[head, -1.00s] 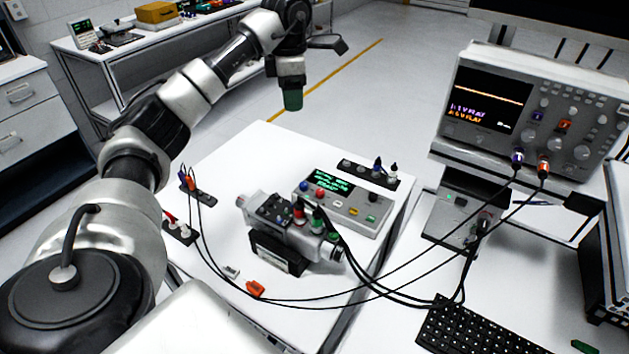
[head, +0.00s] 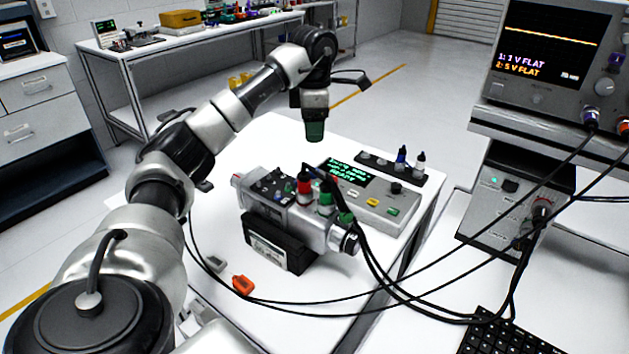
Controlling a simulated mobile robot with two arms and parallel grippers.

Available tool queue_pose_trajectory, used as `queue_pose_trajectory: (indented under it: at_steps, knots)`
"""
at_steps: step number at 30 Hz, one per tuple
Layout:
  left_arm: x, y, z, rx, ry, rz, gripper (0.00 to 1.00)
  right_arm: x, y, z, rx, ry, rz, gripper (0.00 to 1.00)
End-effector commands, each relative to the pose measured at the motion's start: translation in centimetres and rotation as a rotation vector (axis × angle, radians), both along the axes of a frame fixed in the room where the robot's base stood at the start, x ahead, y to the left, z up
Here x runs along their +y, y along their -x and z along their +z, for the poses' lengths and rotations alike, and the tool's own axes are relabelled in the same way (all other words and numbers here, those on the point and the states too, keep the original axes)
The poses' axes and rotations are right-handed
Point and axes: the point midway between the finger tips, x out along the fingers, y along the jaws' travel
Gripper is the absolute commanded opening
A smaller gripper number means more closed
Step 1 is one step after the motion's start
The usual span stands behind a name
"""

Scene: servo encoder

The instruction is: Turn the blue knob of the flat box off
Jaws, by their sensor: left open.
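The flat grey box (head: 385,213) lies on the white table (head: 270,140), behind the servo motor. It has a green-lit display (head: 345,171), a black knob and small coloured buttons on top. Its left end, where a blue knob showed earlier, is now mostly hidden behind the motor's red and green plugs, so I cannot read the blue knob's position. My left gripper (head: 315,131) is open, pointing down with dark green fingertips. It shows above the box's back left side, apart from it and empty. My right gripper is not in view.
The servo motor (head: 285,213) sits on a black stand in front of the box, with black cables running right. A dark socket strip (head: 378,161) lies behind the box. An orange connector (head: 242,285) lies in front. An oscilloscope (head: 545,80) stands at right above a grey unit (head: 500,212).

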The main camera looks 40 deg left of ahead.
Motion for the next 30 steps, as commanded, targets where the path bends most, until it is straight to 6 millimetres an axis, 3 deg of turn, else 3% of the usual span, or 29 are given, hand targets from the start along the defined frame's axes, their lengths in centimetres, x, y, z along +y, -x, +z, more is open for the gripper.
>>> queue_pose_trajectory:
  at_steps: [5,18,30]
  knots:
    - [0.0,0.1,-2.0,0.004,-0.001,0.0,0.52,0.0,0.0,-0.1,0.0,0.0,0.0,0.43]
    - [0.0,0.1,-9.5,0.002,-0.001,0.0,0.52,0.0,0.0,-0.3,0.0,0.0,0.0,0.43]
    - [0.0,0.0,-10.7,0.0,0.0,0.0,0.52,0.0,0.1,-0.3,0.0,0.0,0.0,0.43]
